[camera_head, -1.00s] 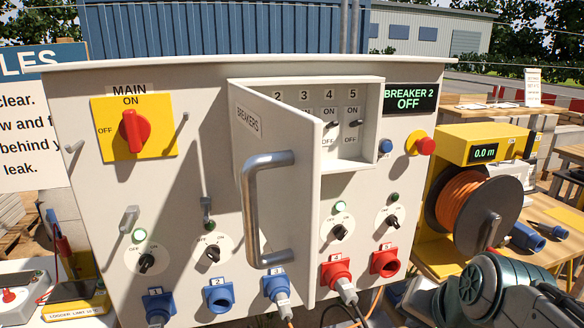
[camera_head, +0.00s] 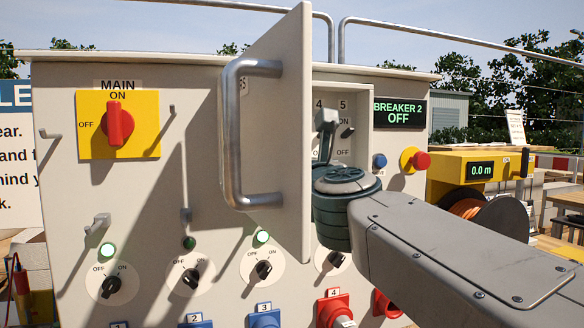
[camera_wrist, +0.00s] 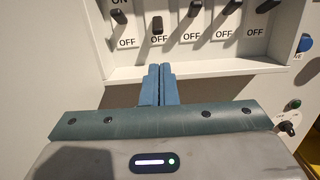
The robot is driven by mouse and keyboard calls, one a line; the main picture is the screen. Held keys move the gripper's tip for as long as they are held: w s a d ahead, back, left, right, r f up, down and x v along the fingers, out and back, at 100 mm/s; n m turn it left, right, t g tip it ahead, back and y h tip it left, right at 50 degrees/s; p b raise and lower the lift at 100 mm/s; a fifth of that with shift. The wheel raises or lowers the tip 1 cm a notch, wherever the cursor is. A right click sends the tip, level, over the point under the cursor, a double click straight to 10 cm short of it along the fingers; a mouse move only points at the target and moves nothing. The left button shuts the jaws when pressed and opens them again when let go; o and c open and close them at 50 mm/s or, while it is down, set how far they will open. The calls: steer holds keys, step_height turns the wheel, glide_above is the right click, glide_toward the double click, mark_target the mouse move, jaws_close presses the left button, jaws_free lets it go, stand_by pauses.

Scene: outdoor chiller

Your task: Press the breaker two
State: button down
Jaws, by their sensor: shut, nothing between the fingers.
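The breaker box (camera_head: 325,78) is open, its door (camera_head: 283,130) swung out toward me. In the wrist view a row of black breaker levers shows, with OFF labels below. The second lever from the left, breaker two (camera_wrist: 157,27), sits lower than its neighbours. The display (camera_head: 399,113) reads "BREAKER 2 OFF". My gripper (camera_wrist: 160,68) is shut and empty, its blue fingertips just below that lever's OFF label, in front of the box's lower ledge and apart from the lever. In the head view the door hides breaker two and the fingertips.
The door's metal handle (camera_head: 232,140) sticks out left of my arm. The red MAIN switch (camera_head: 118,124) is at the left. A blue button (camera_head: 379,160) and a red stop button (camera_head: 421,161) are right of the box. Knobs and sockets lie below.

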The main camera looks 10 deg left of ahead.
steer(key=shift+w, duration=0.1)
steer(key=p+x, duration=0.1)
steer(key=x, duration=0.9)
steer(key=shift+r+p, duration=0.25)
steer(key=shift+p, duration=0.8)
steer(key=shift+p, duration=0.4)
